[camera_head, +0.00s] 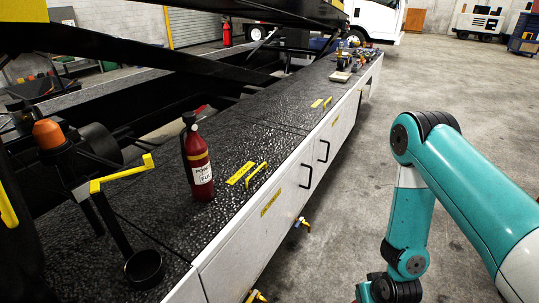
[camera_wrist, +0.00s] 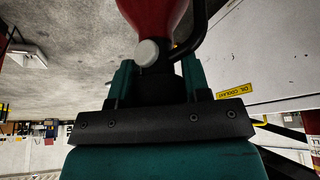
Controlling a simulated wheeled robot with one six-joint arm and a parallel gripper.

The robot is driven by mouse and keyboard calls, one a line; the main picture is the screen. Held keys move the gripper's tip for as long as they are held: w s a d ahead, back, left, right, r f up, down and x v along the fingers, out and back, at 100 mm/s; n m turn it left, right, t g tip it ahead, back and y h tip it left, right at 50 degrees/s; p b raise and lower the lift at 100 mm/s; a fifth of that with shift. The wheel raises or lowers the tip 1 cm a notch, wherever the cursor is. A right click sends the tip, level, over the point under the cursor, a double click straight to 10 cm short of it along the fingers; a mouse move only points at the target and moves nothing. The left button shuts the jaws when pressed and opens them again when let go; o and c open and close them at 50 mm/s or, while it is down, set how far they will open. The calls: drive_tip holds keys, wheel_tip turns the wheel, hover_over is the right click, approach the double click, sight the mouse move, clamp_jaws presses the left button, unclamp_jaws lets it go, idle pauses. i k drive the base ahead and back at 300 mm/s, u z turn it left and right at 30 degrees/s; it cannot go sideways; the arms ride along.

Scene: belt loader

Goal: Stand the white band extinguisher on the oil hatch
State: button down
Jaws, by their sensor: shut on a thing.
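In the wrist view my gripper (camera_wrist: 158,78) is shut around the dark neck of a red extinguisher (camera_wrist: 155,12). A pale round gauge or knob (camera_wrist: 147,52) and a dark hose show beside the neck. The held extinguisher's body is cut off by the frame's top edge, so I cannot see any white band. In the head view my gripper and its load are out of frame. The black deck has a near hatch area with a yellow label (camera_head: 240,173) and a yellow handle (camera_head: 257,175). Its text is too small to read.
Another red extinguisher (camera_head: 200,174), with a white label, stands upright on the deck left of that yellow label. A yellow handle and orange-capped part (camera_head: 48,134) are at left. Clutter (camera_head: 356,56) lies at the deck's far end. A white side panel (camera_wrist: 265,55) bears a yellow "OIL COOLANT" label.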

sight(254, 140)
drive_tip(key=z, duration=1.25)
drive_tip(key=i, duration=3.3)
drive_tip(key=u, duration=3.15)
